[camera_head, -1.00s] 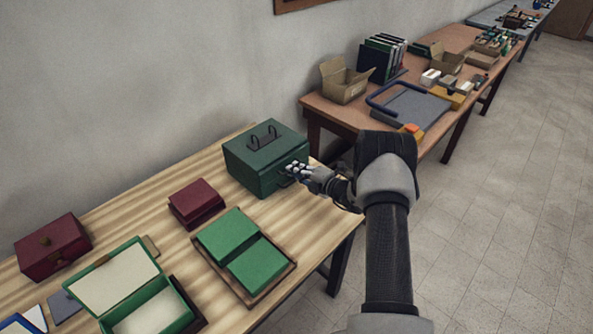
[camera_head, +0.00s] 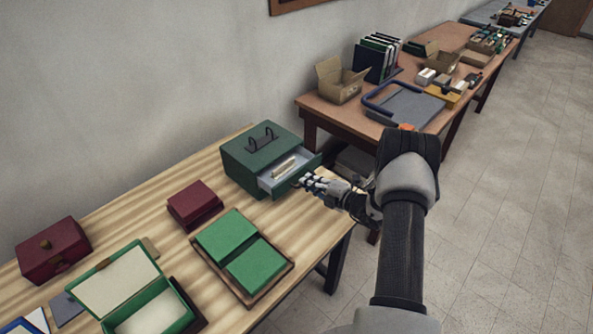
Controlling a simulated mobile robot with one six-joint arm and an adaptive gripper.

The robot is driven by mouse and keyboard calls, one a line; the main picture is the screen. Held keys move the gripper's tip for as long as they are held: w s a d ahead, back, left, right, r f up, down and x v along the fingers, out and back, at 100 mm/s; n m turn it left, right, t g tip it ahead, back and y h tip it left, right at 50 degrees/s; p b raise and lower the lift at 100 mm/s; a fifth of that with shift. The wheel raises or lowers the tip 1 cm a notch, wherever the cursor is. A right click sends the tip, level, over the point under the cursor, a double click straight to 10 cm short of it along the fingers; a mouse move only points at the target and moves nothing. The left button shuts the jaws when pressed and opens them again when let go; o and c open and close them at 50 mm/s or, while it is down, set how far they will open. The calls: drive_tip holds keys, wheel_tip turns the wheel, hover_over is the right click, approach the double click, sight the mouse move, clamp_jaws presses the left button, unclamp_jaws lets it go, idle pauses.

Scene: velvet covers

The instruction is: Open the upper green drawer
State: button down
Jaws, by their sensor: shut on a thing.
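A dark green box (camera_head: 240,158) with a black handle on its lid stands at the far end of the striped wooden table. Its drawer (camera_head: 292,176) is pulled well out of the front, and a pale object (camera_head: 285,167) lies inside it. My gripper (camera_head: 306,183) is at the drawer's front and is shut on it, probably at the handle; the fingers hide the grip point. I cannot tell whether there is a second drawer below.
A maroon box (camera_head: 194,203) and a tray with two green blocks (camera_head: 243,250) lie nearer on the table (camera_head: 150,205). An open green box (camera_head: 135,290) is at the front left. A second table (camera_head: 340,112) with cartons stands behind.

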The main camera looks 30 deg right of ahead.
drive_tip(key=f+v, duration=0.1)
drive_tip(key=v, duration=0.5)
drive_tip(key=shift+s+d+p, duration=0.2)
drive_tip(key=shift+s+p, duration=0.2)
drive_tip(key=shift+f, duration=0.15)
drive_tip(key=c, duration=1.7)
unclamp_jaws()
drive_tip(key=v, duration=1.2)
drive_tip(key=shift+a, duration=0.1)
